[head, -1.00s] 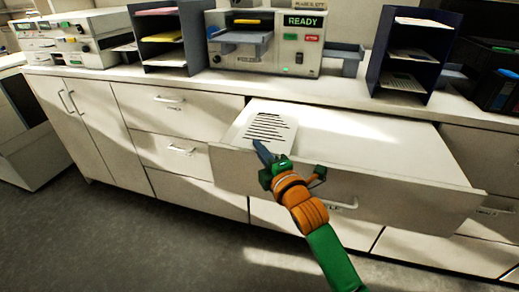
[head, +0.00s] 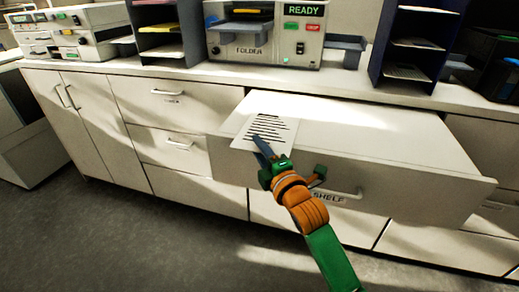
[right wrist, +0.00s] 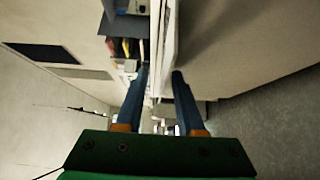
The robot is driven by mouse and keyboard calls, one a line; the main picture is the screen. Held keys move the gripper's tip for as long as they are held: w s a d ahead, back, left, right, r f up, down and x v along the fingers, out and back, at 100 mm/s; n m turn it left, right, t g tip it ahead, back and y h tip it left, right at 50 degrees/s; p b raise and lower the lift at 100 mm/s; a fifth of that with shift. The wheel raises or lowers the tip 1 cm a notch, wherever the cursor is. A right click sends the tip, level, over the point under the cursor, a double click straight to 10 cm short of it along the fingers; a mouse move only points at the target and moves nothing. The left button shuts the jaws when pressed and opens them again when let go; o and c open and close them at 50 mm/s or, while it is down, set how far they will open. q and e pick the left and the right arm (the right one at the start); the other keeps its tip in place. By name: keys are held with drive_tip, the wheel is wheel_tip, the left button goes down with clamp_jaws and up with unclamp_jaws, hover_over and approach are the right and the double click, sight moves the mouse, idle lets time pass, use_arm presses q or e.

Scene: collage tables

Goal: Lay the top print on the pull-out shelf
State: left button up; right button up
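The print, a white sheet with black lines (head: 272,126), is at the front left of the pull-out shelf (head: 370,130); its near edge shows past the shelf's front edge. I cannot tell whether it lies flat there. My right gripper (head: 262,148) is at the print's near left corner, one blue finger showing over the sheet, the other hidden. In the right wrist view the two blue fingers (right wrist: 160,75) stand apart with a gap between them. A thin pale strip shows in line with that gap; I cannot tell whether it is print or shelf. My left gripper is out of view.
The folder machine (head: 265,45) with a READY display stands on the counter behind the shelf. Dark paper sorters stand left (head: 163,30) and right (head: 415,45) of it. The shelf's middle and right are bare. Its handle (head: 340,194) is on the front.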

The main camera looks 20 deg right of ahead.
drive_tip(key=s, duration=0.7)
drive_tip(key=shift+d, duration=0.45)
drive_tip(key=shift+s, duration=0.1)
